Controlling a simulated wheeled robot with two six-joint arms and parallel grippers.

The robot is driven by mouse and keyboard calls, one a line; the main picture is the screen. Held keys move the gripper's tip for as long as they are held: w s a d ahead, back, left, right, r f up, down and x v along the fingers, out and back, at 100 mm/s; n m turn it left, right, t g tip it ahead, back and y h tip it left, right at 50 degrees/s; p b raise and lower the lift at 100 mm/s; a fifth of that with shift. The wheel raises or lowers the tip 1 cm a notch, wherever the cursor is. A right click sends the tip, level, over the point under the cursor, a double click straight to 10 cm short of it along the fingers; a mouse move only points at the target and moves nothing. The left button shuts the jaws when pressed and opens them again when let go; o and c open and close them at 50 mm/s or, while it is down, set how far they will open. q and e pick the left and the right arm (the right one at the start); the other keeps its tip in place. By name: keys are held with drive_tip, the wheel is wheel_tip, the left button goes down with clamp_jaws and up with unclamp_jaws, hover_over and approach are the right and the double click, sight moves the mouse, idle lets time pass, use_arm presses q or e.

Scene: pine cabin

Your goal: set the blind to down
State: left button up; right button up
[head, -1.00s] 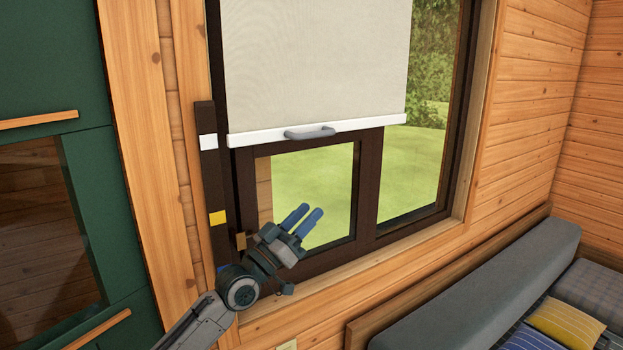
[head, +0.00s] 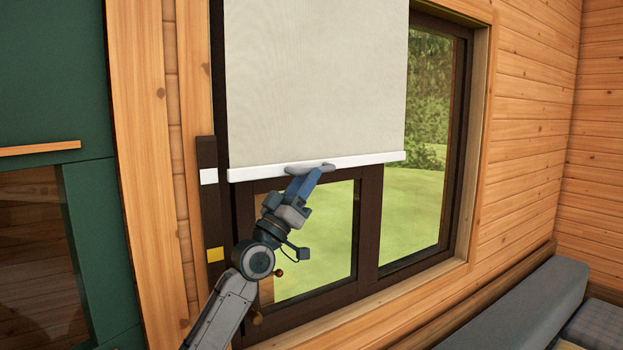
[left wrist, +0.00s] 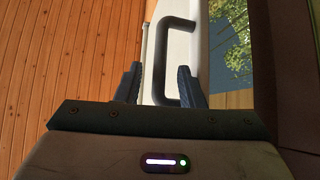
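The beige roller blind (head: 315,80) covers the upper part of the window. Its white bottom bar (head: 370,159) is about level with the white mark (head: 208,177) on the dark strip at the left; a yellow mark (head: 215,254) sits lower. A grey handle (head: 297,168) is on the bar. My left gripper (head: 305,183) is at this handle from below. In the left wrist view the dark handle (left wrist: 162,60) shows between the two spread fingers (left wrist: 158,85), with gaps visible; contact cannot be told. My right gripper is out of view.
The dark window frame (head: 369,225) and lower panes are below the blind. A green cabinet (head: 90,200) stands at the left. A grey cushioned bench (head: 530,305) is at the lower right. The space before the window is otherwise clear.

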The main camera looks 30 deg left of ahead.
use_arm(q)
drive_tip(key=shift+x, duration=1.35)
clamp_jaws()
drive_tip(key=shift+f, duration=0.1)
